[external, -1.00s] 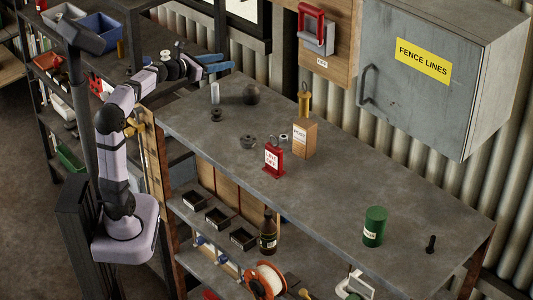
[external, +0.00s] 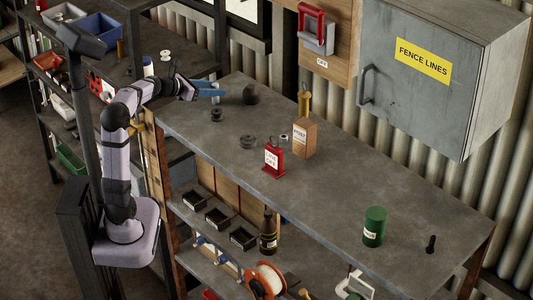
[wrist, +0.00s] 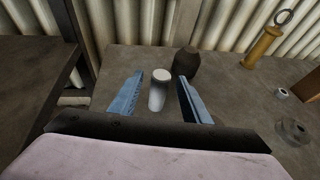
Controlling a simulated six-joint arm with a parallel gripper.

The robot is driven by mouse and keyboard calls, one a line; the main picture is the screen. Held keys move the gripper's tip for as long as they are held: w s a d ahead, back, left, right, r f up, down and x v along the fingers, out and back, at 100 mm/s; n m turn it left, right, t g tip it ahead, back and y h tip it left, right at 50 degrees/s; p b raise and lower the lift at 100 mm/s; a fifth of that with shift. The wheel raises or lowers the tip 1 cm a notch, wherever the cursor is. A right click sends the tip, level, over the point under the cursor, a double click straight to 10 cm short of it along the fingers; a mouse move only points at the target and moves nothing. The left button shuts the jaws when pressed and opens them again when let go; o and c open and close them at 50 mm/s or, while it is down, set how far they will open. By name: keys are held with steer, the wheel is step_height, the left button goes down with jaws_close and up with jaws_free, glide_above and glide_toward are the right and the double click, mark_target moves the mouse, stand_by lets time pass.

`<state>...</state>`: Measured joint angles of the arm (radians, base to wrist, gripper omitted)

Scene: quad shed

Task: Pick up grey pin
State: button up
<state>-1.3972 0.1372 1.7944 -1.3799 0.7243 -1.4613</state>
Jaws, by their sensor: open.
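The grey pin (wrist: 157,92) is a pale upright cylinder with a lighter top, standing at the far left end of the grey workbench (external: 330,190). My gripper (wrist: 160,78) is open, its two blue fingers on either side of the pin. In the wrist view a gap shows between the pin and each finger. In the external view my gripper (external: 222,90) hides most of the pin; I cannot tell how high the fingertips are over the bench.
A dark rounded object (wrist: 187,62) stands close behind the pin and right finger. A small dark spool (external: 216,115), a round grey part (external: 248,141), a red lock-off tag (external: 273,160) and a cardboard box (external: 304,138) stand farther along. The bench between box and green can (external: 374,226) is clear.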

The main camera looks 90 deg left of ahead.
steer(key=shift+p+x, duration=0.95)
steer(key=shift+x, duration=1.55)
steer(key=shift+r, duration=0.15)
jaws_close()
